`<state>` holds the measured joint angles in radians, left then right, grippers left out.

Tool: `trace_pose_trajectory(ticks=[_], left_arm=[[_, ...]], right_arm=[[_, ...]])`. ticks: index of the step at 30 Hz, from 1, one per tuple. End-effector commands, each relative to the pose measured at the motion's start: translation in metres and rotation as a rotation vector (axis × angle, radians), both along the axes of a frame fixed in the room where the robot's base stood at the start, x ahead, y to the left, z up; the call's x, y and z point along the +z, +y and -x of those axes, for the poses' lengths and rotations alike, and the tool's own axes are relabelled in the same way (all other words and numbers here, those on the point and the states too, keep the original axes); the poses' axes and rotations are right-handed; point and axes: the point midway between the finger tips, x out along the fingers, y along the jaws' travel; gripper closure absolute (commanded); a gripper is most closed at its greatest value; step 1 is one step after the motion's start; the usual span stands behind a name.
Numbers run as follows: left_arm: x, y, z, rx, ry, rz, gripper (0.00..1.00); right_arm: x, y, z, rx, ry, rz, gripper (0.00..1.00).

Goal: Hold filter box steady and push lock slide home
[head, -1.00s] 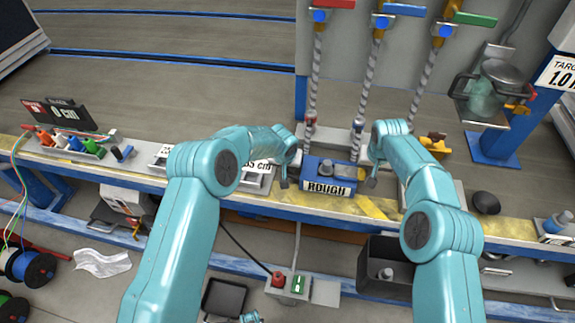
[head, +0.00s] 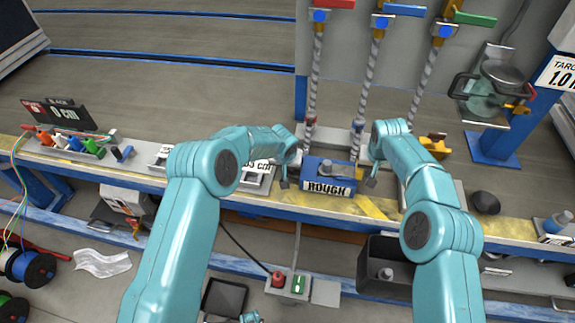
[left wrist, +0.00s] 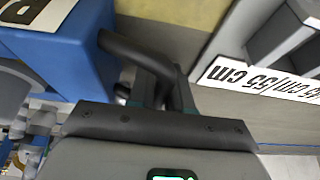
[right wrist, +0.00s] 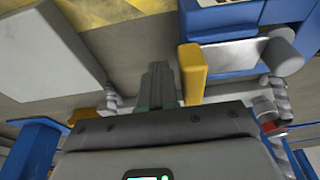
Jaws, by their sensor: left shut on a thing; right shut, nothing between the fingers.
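The blue filter box (head: 329,174), labelled ROUGH, sits on the bench between my two arms, with a grey part on top. My left gripper (head: 285,183) is at its left side; the left wrist view shows its fingers (left wrist: 158,80) shut on a dark bar beside the blue box wall (left wrist: 60,50). My right gripper (head: 371,183) is at the box's right side, shut and empty. In the right wrist view its closed fingers (right wrist: 158,85) are close beside the yellow slide (right wrist: 192,74); I cannot tell whether they touch. The slide hardly shows in the head view.
Twisted hoses (head: 368,75) with coloured levers hang behind the box. A yellow part (head: 432,146) stands to the right on the bench. A dark bin (head: 385,270) and a button box (head: 290,284) are below the front edge. A display (head: 60,116) stands at left.

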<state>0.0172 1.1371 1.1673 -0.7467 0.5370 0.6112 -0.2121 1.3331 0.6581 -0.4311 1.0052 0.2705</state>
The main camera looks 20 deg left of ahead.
Motion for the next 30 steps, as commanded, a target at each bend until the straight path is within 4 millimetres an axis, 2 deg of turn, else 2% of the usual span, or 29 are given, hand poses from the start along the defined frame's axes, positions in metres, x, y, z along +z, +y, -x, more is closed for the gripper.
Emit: trace_pose_trajectory(ticks=[6,11,30], left_arm=[[0.0,0.0,0.0,0.0,-0.001,0.001,1.0],[0.0,0.0,0.0,0.0,-0.001,0.001,1.0],[0.0,0.0,0.0,0.0,-0.001,0.0,1.0]], right_arm=[[0.0,-0.012,-0.001,-0.001,0.001,0.0,1.0],[0.003,-0.014,-0.001,0.0,0.0,0.0,1.0],[0.059,-0.014,-0.002,-0.001,-0.002,0.0,1.0]])
